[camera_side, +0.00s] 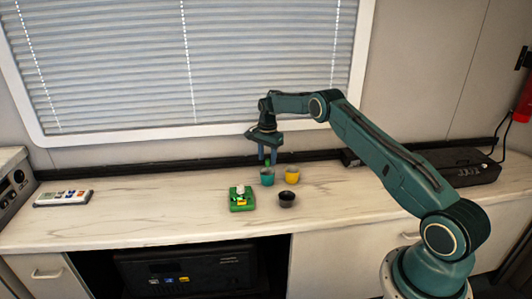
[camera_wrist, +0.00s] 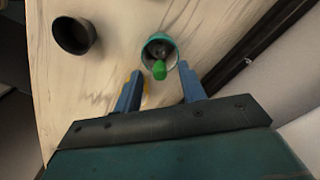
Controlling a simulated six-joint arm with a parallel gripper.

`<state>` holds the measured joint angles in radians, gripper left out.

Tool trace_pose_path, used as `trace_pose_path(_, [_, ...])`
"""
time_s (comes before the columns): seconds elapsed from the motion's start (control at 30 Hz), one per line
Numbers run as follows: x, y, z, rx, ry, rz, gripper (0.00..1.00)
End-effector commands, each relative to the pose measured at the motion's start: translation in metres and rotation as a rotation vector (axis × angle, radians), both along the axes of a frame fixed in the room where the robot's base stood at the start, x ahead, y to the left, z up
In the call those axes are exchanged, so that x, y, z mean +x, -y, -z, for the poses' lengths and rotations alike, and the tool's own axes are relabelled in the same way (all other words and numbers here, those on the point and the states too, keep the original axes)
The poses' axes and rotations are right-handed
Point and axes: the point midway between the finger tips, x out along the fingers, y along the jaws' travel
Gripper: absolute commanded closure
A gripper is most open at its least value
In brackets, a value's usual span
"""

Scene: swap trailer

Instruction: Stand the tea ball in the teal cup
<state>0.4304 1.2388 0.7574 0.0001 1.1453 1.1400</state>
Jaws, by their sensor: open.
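The teal cup (camera_side: 267,179) stands upright on the counter, and it also shows in the wrist view (camera_wrist: 150,42). The tea ball has a green handle (camera_wrist: 159,71); its dark ball end (camera_wrist: 160,50) is inside the teal cup, with the handle sticking up past the rim. The green handle also shows just above the cup in the side view (camera_side: 267,162). My gripper (camera_side: 267,157) is above the teal cup with its fingers pointing down. In the wrist view its two blue fingers are spread apart, one on each side of the handle, with gaps visible.
A yellow cup (camera_side: 292,176) stands close to the right of the teal cup. A dark cup (camera_side: 287,201) is in front. A green block with small pieces (camera_side: 241,206) is to the left. A remote (camera_side: 63,198) lies far left; a black case (camera_side: 462,165) is at right.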

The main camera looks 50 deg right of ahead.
Motion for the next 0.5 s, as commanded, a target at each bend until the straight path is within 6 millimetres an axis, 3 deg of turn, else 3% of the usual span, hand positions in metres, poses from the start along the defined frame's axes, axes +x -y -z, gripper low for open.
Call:
trace_pose_path(0.27, [0.000, 0.000, -0.012, -0.001, 0.002, 0.000, 0.59])
trace_pose_path(0.5, [0.001, 0.000, -0.044, -0.001, 0.003, 0.000, 0.59])
